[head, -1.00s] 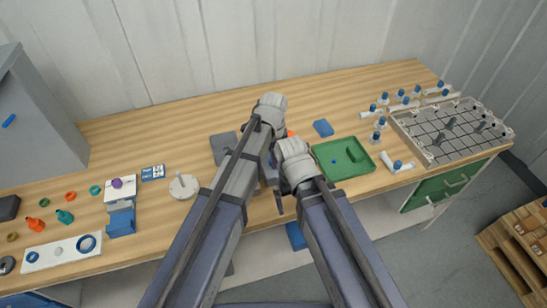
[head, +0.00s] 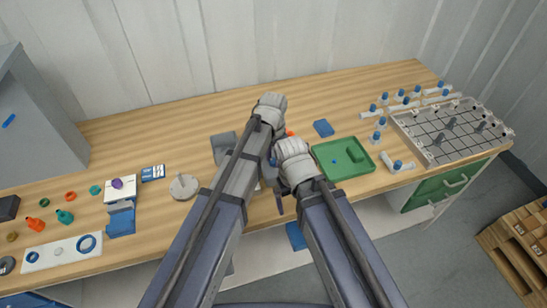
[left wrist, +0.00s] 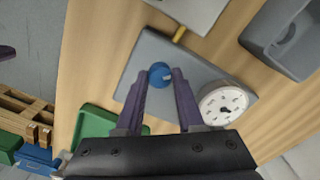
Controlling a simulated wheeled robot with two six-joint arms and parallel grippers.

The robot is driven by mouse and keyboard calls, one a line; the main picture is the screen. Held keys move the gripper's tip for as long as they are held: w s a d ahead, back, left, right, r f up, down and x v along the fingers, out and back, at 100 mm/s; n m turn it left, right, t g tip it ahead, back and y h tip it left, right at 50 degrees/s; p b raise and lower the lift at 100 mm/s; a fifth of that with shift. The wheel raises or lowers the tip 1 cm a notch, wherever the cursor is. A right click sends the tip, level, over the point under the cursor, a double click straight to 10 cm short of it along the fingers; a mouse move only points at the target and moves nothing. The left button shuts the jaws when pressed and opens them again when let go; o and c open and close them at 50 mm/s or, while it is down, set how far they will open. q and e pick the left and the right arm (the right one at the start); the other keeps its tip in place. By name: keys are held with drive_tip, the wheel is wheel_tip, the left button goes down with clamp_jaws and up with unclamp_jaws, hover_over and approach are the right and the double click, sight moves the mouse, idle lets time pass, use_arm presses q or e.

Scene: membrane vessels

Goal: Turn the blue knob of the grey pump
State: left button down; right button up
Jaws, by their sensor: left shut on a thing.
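The grey pump (left wrist: 195,75) lies under my left gripper in the left wrist view, with a round white dial gauge (left wrist: 222,104) and a short yellow fitting (left wrist: 180,34). Its blue knob (left wrist: 158,69) sits between the two purple fingers of my left gripper (left wrist: 160,80), which is shut on it. In the head view, my forearms and wrists hide most of the pump and the knob. A dark purple finger (head: 279,202) of my right gripper hangs near the table's front edge; its jaw opening is not clear.
A dark grey holder (left wrist: 283,38) stands close to the pump. A grid rack (head: 425,150) and several blue-capped white vessels are at the right. The back of the table is fairly clear.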

sight(273, 160)
use_arm(q)
drive_tip(key=n, duration=0.4)
drive_tip(key=shift+n, duration=2.6)
drive_tip(key=c, duration=0.5)
unclamp_jaws()
drive_tip(key=shift+r, duration=0.1)
wheel_tip(273, 160, up, 8)
drive_tip(key=p, duration=0.8)
